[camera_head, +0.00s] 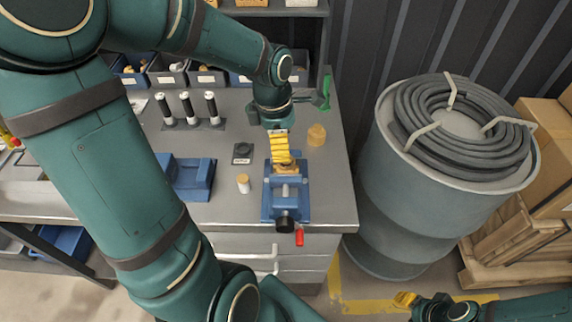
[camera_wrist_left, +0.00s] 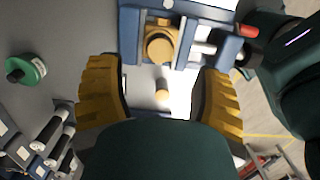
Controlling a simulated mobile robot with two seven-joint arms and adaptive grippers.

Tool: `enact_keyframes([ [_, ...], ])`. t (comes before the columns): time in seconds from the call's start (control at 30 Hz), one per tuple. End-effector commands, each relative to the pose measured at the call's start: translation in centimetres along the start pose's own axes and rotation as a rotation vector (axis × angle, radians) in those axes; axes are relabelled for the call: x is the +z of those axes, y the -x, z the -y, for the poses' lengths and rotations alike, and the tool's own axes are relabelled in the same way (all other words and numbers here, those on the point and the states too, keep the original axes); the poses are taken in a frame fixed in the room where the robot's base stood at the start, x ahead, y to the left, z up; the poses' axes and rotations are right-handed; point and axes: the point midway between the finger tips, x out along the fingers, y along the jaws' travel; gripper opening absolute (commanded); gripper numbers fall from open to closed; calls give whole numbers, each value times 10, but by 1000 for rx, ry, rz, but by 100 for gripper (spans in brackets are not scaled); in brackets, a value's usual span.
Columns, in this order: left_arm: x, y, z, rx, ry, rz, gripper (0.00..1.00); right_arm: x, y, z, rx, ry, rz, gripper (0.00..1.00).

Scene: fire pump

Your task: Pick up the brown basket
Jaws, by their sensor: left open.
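No brown basket is recognisable in either view. A small brown-orange piece sits in the jaws of a blue vise (camera_head: 268,210) near the bench's front edge; the piece (camera_wrist_left: 160,45) shows clearly in the left wrist view. A separate tan, rounded block (camera_head: 316,135) stands on the bench to the right of my left gripper. My left gripper (camera_head: 281,150), with yellow fingers, points down just above the vise. My right gripper (camera_head: 405,299) shows only partly at the bottom right.
A small tan-capped jar (camera_head: 243,184), a dark square box (camera_head: 242,153) and a blue holder (camera_head: 186,178) are left of the vise. Three upright cylinders (camera_head: 188,110) and a green tool (camera_head: 322,95) stand behind. A hose coil (camera_head: 462,125) lies on a grey drum (camera_head: 400,215) right of the bench.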

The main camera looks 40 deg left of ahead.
Motion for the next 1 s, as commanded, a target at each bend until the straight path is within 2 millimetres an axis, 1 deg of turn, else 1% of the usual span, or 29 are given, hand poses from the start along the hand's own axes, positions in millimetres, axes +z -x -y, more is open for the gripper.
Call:
enact_keyframes([
  [0.07, 0, -6, 0, -1, 0, -1, 66, 1, -2, -1, 0, 1, 1, 39],
  [0.3, 0, -41, 1, -3, 0, -1, 66, 4, -10, -4, -1, 3, 9, 39],
  [0.4, 0, -50, 0, 0, -1, 0, 66, 5, -12, -4, -1, 3, 11, 39],
  [0.67, 1, -52, 0, 1, 0, 0, 66, 6, -12, -4, -1, 4, 12, 39],
  [0.7, 1, -52, 0, 1, 0, 0, 68, 6, -11, -4, -1, 4, 12, 39],
  [0.77, 1, -52, 0, 1, 0, 0, 47, 6, -11, -4, -1, 4, 12, 39],
  [0.8, 1, -52, 0, 1, 0, 0, 32, 6, -11, -4, -1, 4, 12, 39],
  [0.87, 1, -52, 0, 1, 0, 0, 11, 6, -12, -4, -1, 4, 12, 39],
  [0.9, 1, -52, 0, 1, 0, 0, 5, 6, -12, -4, -1, 4, 12, 39],
  [1.0, 1, -52, 0, 1, 0, 0, 4, 6, -12, -4, -1, 4, 12, 39],
])
